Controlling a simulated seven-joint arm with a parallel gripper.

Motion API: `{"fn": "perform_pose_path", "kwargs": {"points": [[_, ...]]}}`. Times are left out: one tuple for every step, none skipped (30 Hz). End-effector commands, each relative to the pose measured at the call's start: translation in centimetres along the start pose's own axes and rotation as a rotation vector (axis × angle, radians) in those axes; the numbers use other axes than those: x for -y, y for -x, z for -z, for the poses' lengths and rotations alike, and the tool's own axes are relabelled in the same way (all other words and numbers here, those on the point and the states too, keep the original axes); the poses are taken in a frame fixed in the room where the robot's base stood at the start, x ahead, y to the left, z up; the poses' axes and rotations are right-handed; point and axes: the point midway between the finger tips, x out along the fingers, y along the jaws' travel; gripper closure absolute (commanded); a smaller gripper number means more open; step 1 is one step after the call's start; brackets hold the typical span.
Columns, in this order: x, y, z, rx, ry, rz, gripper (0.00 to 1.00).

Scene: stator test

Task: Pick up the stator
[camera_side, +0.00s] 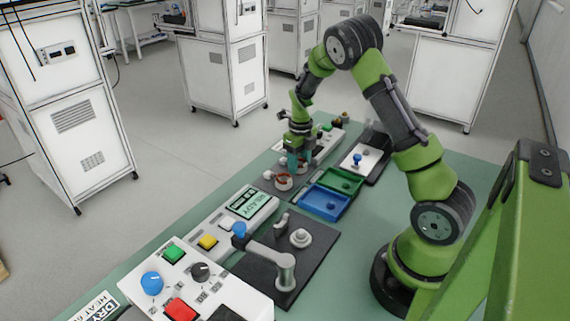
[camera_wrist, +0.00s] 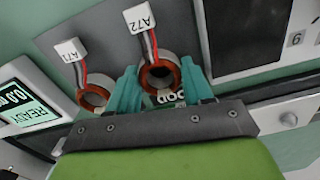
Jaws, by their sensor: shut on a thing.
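A stator with a copper-orange ring, pale body and wires to a tag marked A72 (camera_wrist: 160,77) sits between the teal fingers of my gripper (camera_wrist: 161,88) in the wrist view. My gripper is shut on it, one finger on each side. A second stator (camera_wrist: 92,97), tagged A71, stands to the left, apart from the fingers. In the side view my gripper (camera_side: 298,161) is low over the dark strip at the back of the bench, and a stator (camera_side: 283,183) shows just in front of it. The held stator is mostly hidden there by the fingers.
A green tray (camera_side: 352,179) and a blue tray (camera_side: 318,207) lie right of the stators. A tester with a READY display (camera_side: 247,203) stands in front. A dark plate with a grey lever (camera_side: 284,262) and a button panel (camera_side: 176,278) are nearer the camera.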

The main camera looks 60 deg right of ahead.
Motion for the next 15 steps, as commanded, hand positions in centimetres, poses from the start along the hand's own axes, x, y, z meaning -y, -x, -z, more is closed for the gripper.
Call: {"fn": "perform_pose_path", "kwargs": {"points": [[0.0,0.0,0.0,0.001,0.0,0.0,0.84],[0.0,0.1,0.0,0.001,0.0,0.0,0.85],[0.0,0.1,0.0,0.001,0.0,0.0,0.85],[0.0,0.1,0.0,0.001,0.0,0.0,0.85],[0.0,0.1,0.0,0.001,0.0,0.0,0.85],[0.0,0.1,0.0,0.001,0.0,0.0,0.85],[0.0,0.1,0.0,0.001,0.0,0.0,0.85],[0.0,0.1,-0.1,0.002,0.0,0.0,0.85],[0.0,0.2,-0.1,0.002,0.0,0.0,0.85],[0.0,0.2,-0.1,0.002,0.0,0.001,0.85],[0.0,0.4,-0.1,0.003,0.0,0.001,0.85],[0.0,0.6,-0.1,0.004,0.0,0.001,0.85],[0.0,0.8,-0.1,0.004,0.0,0.001,0.85],[0.0,1.1,-0.1,0.004,0.0,0.001,0.85],[0.0,1.5,-0.1,0.004,0.0,0.001,0.85]]}}
